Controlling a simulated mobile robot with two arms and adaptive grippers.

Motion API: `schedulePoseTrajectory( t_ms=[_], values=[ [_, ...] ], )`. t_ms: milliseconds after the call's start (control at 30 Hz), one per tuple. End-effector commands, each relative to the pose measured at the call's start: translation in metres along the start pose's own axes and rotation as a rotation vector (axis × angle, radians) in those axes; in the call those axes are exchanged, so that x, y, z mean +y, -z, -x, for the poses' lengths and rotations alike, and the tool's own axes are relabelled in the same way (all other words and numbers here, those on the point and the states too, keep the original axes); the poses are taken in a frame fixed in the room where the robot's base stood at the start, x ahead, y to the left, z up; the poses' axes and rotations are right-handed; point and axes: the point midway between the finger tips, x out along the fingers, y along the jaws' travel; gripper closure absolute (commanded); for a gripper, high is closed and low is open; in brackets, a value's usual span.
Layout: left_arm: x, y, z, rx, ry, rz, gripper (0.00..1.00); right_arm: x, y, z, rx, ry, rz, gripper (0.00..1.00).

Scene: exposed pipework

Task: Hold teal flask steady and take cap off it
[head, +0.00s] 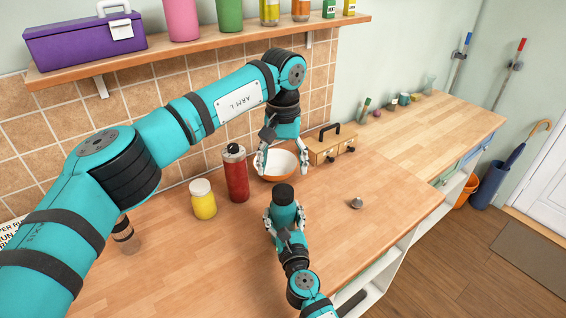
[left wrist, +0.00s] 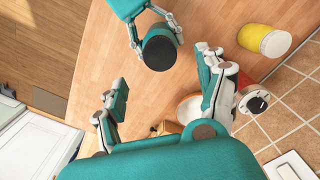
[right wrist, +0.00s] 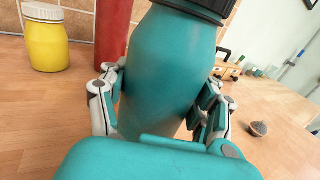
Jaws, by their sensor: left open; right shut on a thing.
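The teal flask (head: 284,213) stands upright on the wooden worktop with its black cap (head: 284,193) on top. My right gripper (head: 286,238) is shut around the flask's body; in the right wrist view the flask (right wrist: 168,75) fills the space between the fingers, and the cap's lower edge (right wrist: 195,8) shows at the top. My left gripper (head: 282,170) is open and empty, above and behind the flask in the head view. In the left wrist view the cap (left wrist: 159,50) lies beyond the open fingers, apart from them.
A red flask (head: 236,175) and a yellow jar (head: 204,200) stand left of the teal flask. An orange-rimmed white bowl (head: 279,167) is behind my left gripper, beside a wooden box (head: 331,146) with a dark handle.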

Motion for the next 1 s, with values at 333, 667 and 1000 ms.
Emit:
schedulePoseTrajectory(
  t_ms=[333, 667, 1000],
  values=[
    [0.0, -0.001, -0.035, -0.003, 0.0, -0.046, 0.27, 0.0, 0.001, 0.0, 0.002, 0.0, 0.0, 1.0],
    [0.0, 0.0, -0.075, -0.001, 0.0, -0.044, 0.27, 0.0, 0.001, 0.0, 0.002, 0.0, 0.0, 1.0],
    [0.0, 0.0, -0.08, 0.0, 0.0, -0.044, 0.27, 0.0, 0.001, 0.0, 0.002, 0.0, 0.0, 1.0]
  ],
)
